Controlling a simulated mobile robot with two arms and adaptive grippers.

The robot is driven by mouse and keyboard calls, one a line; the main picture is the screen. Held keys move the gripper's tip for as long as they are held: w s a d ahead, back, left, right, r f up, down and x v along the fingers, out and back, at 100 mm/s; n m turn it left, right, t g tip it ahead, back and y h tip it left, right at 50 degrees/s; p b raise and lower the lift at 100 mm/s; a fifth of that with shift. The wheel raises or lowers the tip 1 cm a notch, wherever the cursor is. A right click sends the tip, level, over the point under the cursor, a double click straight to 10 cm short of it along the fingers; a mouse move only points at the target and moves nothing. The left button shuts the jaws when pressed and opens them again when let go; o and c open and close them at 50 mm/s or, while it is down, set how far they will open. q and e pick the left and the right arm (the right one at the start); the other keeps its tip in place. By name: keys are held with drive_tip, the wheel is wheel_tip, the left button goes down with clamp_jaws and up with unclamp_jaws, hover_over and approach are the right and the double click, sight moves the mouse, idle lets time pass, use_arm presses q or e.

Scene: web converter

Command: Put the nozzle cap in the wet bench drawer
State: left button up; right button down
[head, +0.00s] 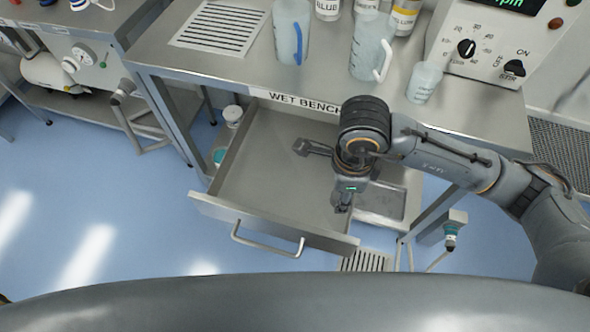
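The wet bench drawer (270,180) is pulled out below the bench edge. Its handle (265,243) is on the front panel. The part of the drawer floor that shows is bare. My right gripper (322,176) is over the right part of the drawer, pointing down. Its two fingers look spread apart, with nothing visible between them. My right wrist and arm hide the drawer's back right corner. I cannot make out a nozzle cap anywhere in the view. My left gripper is not in view.
The wet bench top (180,50) carries jugs with a blue handle (290,35) and a white handle (370,50), a small beaker (424,82), bottles and a control box (500,40). A sink-like basin (385,203) is right of the drawer. Blue floor (110,210) is clear at left.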

drive_tip(key=a+m, duration=0.1)
drive_tip(key=m, duration=0.1)
drive_tip(key=a+m+b, duration=0.1)
drive_tip(key=m, duration=0.1)
drive_tip(key=shift+w+f+b, duration=0.1)
drive_tip(key=shift+f+b, duration=0.1)
drive_tip(key=shift+b, duration=0.1)
drive_tip(key=a+m+b, duration=0.2)
drive_tip(key=m, duration=0.4)
drive_tip(key=m+b, duration=0.3)
drive_tip(key=m, duration=0.7)
hover_over(291, 179)
drive_tip(key=f, duration=0.8)
drive_tip(key=shift+s+f, duration=0.15)
drive_tip(key=shift+s, duration=0.15)
drive_tip(key=shift+w+f, duration=0.25)
drive_tip(key=shift+f, duration=0.15)
wheel_tip(291, 179, down, 3)
drive_tip(key=shift+p, duration=0.65)
drive_tip(key=shift+n, duration=0.3)
